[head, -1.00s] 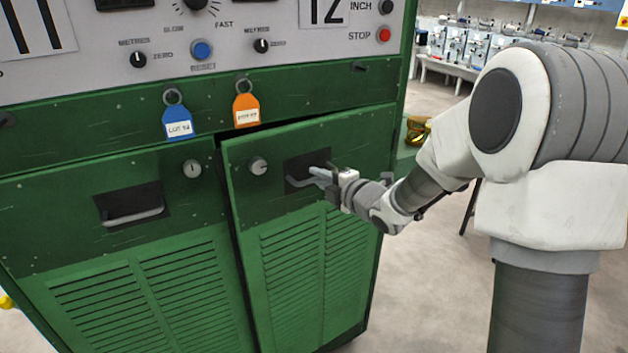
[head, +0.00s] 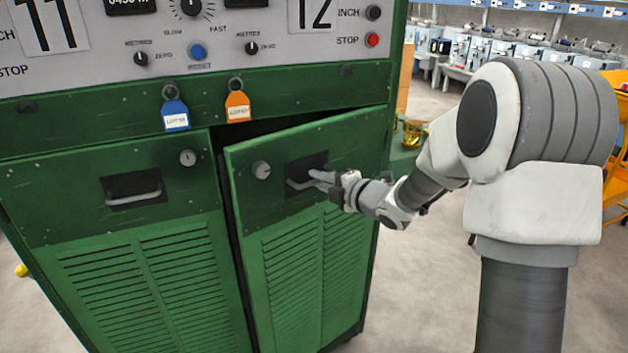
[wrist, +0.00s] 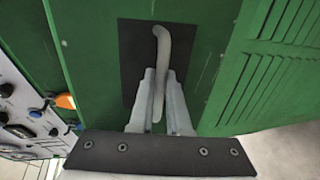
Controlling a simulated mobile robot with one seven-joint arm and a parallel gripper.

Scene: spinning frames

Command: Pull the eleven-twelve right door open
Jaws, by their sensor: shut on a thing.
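The eleven-twelve right door (head: 305,225) is a green louvred panel on the green machine cabinet, under the number 12. It stands partly open, its left edge out from the cabinet with a dark gap at the top and left. Its grey bar handle (head: 302,184) sits on a dark plate. My gripper (head: 322,178) is at this handle. In the wrist view my gripper (wrist: 158,100) has its two fingers either side of the handle (wrist: 162,60), shut on it. The inside of the cabinet is dark and hidden.
The left door (head: 120,230) is flush, with its own handle (head: 133,196). A blue tag (head: 175,112) and an orange tag (head: 238,106) hang above the doors. An orange frame (head: 615,130) stands at the far right.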

